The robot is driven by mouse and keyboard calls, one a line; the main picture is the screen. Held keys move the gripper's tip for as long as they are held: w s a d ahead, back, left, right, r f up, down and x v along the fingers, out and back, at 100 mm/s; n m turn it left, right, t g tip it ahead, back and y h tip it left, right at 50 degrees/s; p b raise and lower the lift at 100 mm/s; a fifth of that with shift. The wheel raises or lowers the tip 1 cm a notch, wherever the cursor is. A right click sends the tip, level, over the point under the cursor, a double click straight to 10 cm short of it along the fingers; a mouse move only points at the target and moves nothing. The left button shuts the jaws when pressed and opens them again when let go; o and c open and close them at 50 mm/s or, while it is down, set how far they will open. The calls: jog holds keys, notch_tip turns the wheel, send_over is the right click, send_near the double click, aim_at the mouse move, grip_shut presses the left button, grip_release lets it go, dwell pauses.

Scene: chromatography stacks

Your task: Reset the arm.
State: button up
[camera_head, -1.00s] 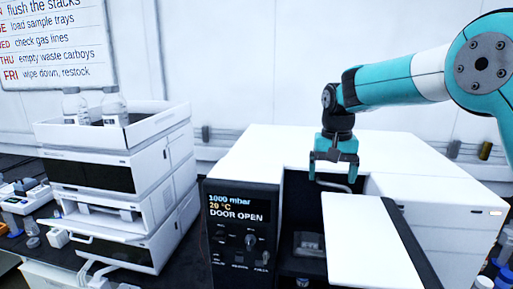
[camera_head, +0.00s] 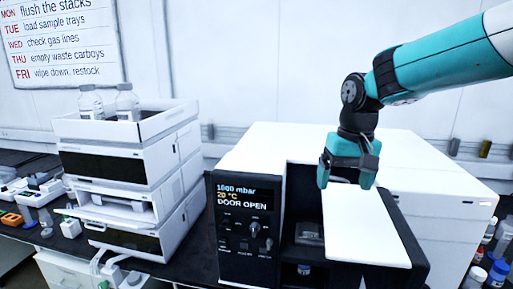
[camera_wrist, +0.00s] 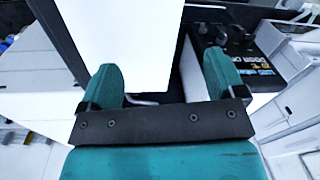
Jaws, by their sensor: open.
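My gripper (camera_head: 347,180) is above the white box-shaped instrument, near the top of its open door (camera_head: 365,230). In the wrist view my gripper (camera_wrist: 165,88) has its two teal fingers spread apart with nothing held between them. The door's white panel also fills the middle of the wrist view (camera_wrist: 125,35). A door handle (camera_wrist: 145,99) shows between the fingers, and I cannot tell how far it is from them. The instrument's display (camera_head: 241,195) reads 1000 mbar, 20 °C, DOOR OPEN.
A stack of white modules (camera_head: 135,170) stands at the left, with two clear bottles (camera_head: 128,102) in its top tray. A small grey item (camera_head: 309,232) sits inside the open chamber. Several small bottles (camera_head: 497,272) stand at the right edge.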

jog(key=s+a+f+n+y, duration=0.1)
jog(key=s+a+n+y, duration=0.15)
jog(key=s, duration=1.15)
jog(key=s+a+f+n+y, duration=0.1)
jog(key=s+n, duration=0.3)
jog(key=s, duration=0.9)
notch_tip(320, 180, down, 9)
jog(key=b, duration=1)
jog(key=shift+d+f, duration=0.15)
jog(key=shift+f, duration=0.05)
